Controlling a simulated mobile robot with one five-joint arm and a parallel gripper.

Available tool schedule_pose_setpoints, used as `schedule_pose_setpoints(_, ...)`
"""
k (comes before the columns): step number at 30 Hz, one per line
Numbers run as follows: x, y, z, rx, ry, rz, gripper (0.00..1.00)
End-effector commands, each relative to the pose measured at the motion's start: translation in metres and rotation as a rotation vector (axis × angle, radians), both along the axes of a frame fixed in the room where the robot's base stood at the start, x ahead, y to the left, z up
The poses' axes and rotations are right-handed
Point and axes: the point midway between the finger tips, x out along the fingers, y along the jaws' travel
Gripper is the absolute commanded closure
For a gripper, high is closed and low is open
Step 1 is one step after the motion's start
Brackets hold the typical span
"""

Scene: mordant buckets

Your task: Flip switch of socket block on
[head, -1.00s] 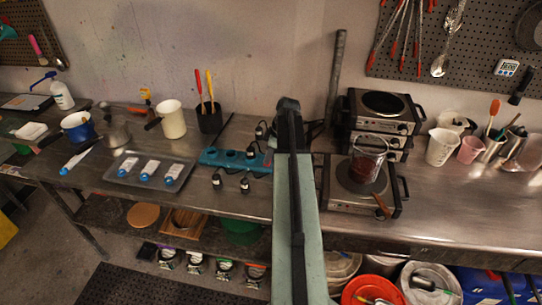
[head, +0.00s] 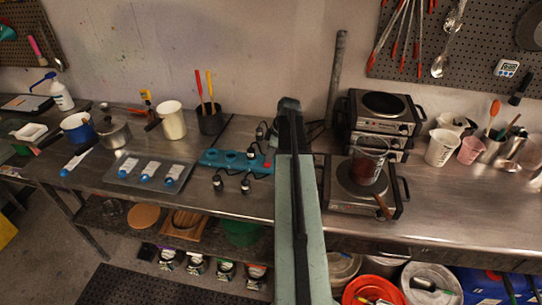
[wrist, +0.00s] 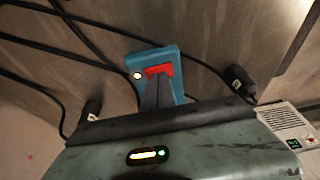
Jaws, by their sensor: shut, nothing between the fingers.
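The teal socket block (head: 228,161) lies on the metal bench in the head view, with black plugs and cables around it. Its red switch (head: 267,165) shows at its right end, just left of my arm. In the wrist view the end of the socket block (wrist: 172,56) carries the red rocker switch (wrist: 161,70), with a bright pale light (wrist: 137,75) beside it. My gripper (wrist: 157,80) is shut and empty, its tips over the lower part of the switch, partly hiding it. I cannot tell whether they touch. In the head view my arm hides the gripper.
Black plugs (head: 245,186) and cables lie close to the block. A grey tray (head: 128,180) with labelled bottles is to its left. A black holder (head: 210,122) stands behind. A hot plate (head: 345,200) with a glass jug (head: 368,164) is right of my arm.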

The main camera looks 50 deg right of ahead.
Motion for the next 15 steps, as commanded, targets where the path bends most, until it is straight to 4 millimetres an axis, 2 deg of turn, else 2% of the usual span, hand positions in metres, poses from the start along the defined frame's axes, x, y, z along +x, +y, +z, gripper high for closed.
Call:
schedule_pose_setpoints(9,0.000,0.001,0.002,0.000,0.000,0.001,1.00)
schedule_pose_setpoints(15,0.001,0.004,0.025,0.000,0.000,0.003,1.00)
